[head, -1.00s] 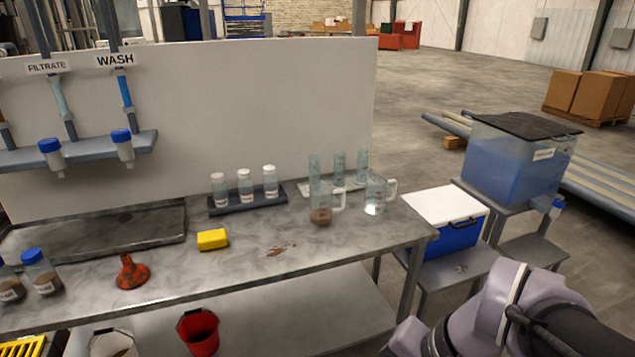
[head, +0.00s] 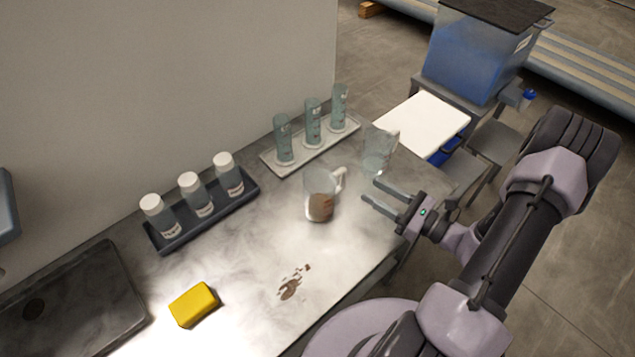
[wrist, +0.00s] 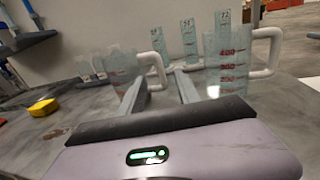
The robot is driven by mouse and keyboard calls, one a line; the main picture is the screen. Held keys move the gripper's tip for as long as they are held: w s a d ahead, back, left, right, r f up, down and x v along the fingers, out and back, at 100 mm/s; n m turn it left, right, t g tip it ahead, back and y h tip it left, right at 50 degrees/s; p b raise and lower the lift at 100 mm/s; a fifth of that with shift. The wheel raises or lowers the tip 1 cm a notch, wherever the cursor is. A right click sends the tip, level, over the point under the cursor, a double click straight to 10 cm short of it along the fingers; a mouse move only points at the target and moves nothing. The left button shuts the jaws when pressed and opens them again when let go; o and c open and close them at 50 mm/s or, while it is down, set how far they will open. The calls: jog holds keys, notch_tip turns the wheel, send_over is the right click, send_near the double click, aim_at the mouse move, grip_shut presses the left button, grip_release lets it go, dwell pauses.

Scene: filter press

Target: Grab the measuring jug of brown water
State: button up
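The measuring jug of brown water (head: 320,206) stands upright on the metal bench, with a white handle on its right side. A second, clear jug (head: 378,150) stands behind it to the right, near the bench edge. My gripper (head: 370,191) is open and empty, to the right of the brown-water jug and in front of the clear one. In the wrist view, my two fingers (wrist: 158,92) point forward, with one jug (wrist: 118,72) just beyond the left finger and the graduated clear jug (wrist: 228,65) to the right. Brown contents are hard to make out there.
Three cylinders (head: 312,125) stand on a pale tray behind the jugs. A dark rack (head: 240,205) holds three white-capped bottles. A yellow sponge (head: 194,305) and a brown spill (head: 292,283) lie nearer the front. The bench between spill and jug is clear.

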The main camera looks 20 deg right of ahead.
aim_at(327, 191)
jog(key=b+x, duration=0.2)
jog(key=x, duration=1.1)
jog(key=shift+a, duration=0.15)
grip_shut()
dwell(0.7)
